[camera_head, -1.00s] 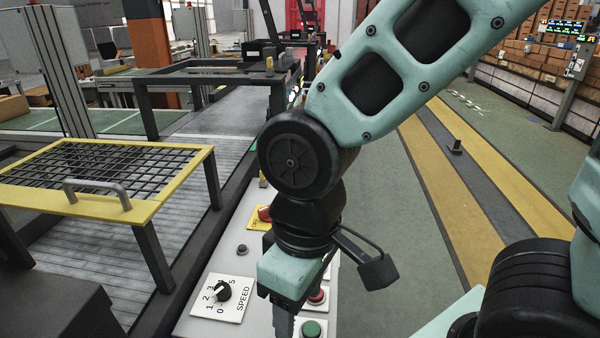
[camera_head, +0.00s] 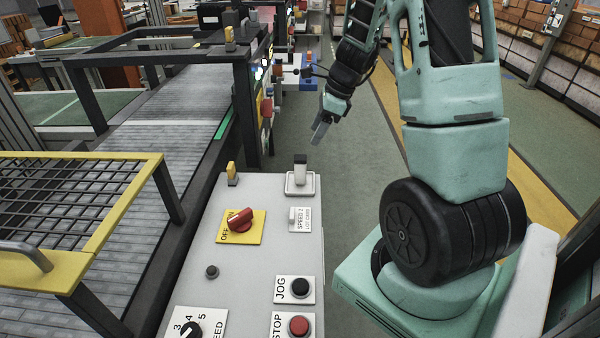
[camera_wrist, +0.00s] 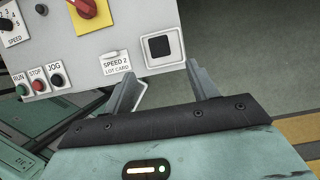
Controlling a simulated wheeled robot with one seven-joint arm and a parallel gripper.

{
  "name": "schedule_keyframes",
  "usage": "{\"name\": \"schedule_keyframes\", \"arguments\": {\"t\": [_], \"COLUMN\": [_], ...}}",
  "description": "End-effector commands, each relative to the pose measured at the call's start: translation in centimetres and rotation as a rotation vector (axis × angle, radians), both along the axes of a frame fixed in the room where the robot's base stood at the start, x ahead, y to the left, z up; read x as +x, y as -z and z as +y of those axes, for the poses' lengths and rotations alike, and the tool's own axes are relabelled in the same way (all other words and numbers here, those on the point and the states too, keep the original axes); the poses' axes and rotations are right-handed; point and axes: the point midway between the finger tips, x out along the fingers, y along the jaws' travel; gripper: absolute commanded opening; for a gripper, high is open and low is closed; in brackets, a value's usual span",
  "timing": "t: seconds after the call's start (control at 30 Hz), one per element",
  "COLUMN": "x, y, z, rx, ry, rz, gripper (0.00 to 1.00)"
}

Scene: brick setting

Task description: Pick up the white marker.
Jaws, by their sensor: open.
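I cannot plainly make out a white marker. A small white piece (camera_head: 292,216) lies at the left edge of the SPEED 2 LOT CARD label (camera_head: 308,219); it is too small to identify. My gripper (camera_head: 321,132) is in the air beyond that corner, over the aisle floor. In the wrist view my gripper (camera_wrist: 160,88) is open, its two fingers apart, below the plate (camera_wrist: 180,44) and label (camera_wrist: 117,66). No held object is plain.
The grey control panel (camera_head: 215,270) carries a red OFF knob (camera_head: 240,220), a JOG button (camera_head: 300,286), a STOP button (camera_head: 298,326) and a speed dial (camera_head: 189,330). A yellow-edged mesh guard (camera_head: 125,205) and conveyor (camera_head: 150,150) stand left. The aisle floor (camera_head: 345,185) is clear.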

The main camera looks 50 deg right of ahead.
Motion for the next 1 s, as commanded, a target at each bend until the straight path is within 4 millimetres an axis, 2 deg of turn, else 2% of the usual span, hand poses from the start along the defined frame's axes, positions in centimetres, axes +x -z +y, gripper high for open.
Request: {"name": "schedule_keyframes", "arguments": {"t": [0.1,0.33,0.67,0.9,1.0], "x": [0.6,1.9,2.8,3.7,3.9], "y": [2.6,6.7,9.3,12.6,13.3], "z": [0.7,1.9,2.6,3.2,3.5], "rx": [0.003,0.001,0.0,-0.001,-0.001], "ry": [-0.002,-0.004,-0.004,-0.005,-0.007], "rz": [0.005,0.003,0.001,0.001,-0.001], "gripper": [0.58,0.58,0.58,0.58,0.58]}}
